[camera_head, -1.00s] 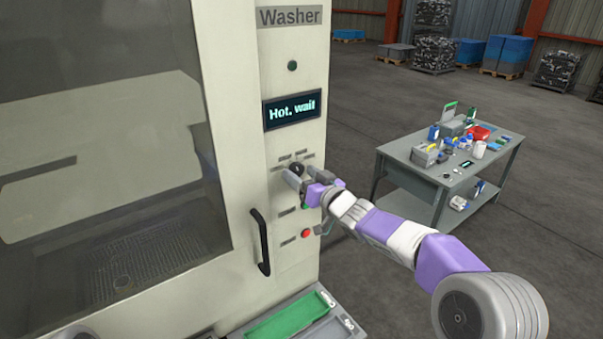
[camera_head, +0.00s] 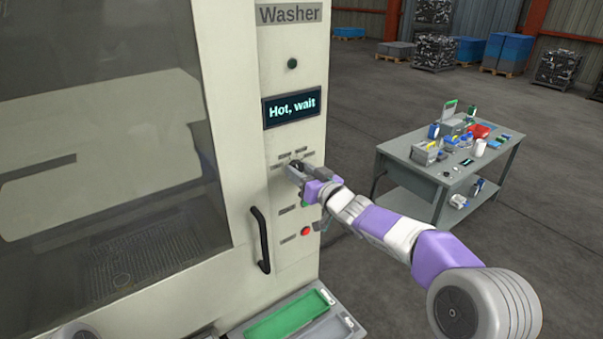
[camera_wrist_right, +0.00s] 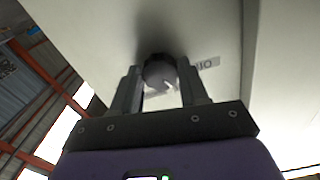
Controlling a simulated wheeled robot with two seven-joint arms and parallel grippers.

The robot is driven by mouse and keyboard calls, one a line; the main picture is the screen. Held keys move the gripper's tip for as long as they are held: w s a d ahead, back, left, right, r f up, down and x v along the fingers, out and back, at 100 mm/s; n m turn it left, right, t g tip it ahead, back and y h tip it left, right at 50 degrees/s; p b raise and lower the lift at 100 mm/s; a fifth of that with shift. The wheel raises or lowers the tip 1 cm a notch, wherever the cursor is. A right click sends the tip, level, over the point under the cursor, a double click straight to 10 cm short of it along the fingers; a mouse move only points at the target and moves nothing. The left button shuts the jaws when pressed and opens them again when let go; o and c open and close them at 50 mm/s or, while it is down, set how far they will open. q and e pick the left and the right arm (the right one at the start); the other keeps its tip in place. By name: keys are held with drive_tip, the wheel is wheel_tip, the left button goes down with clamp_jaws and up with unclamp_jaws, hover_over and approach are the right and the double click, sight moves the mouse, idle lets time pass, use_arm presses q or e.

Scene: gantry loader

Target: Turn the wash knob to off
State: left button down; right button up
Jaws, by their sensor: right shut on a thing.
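The wash knob (camera_head: 296,166) is a dark round knob on the washer's panel, below the display (camera_head: 291,107) that reads "Hot, wait". Small label plates surround it. My right gripper (camera_head: 298,171) is at the panel with its fingers on both sides of the knob, shut on it. The right wrist view shows the knob (camera_wrist_right: 160,72) between the two fingers, with part of a label beside it. The knob's pointer direction is hidden by the fingers and too small to read. My left gripper is not in view.
The washer's black door handle (camera_head: 261,240) stands out left of my right arm. A red button (camera_head: 306,231) sits below the knob. A green tray (camera_head: 290,314) lies at the washer's foot. A grey workbench (camera_head: 425,175) with several items stands to the right.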

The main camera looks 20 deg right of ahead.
drive_tip(key=shift+n+b, duration=1.9)
drive_tip(key=shift+n, duration=2.4)
drive_tip(key=o, duration=1.1)
drive_tip(key=shift+c, duration=0.2)
drive_tip(key=v, duration=0.7)
drive_tip(key=shift+s+d+b, duration=0.15)
drive_tip(key=shift+s+b, duration=0.1)
drive_tip(key=shift+b, duration=0.1)
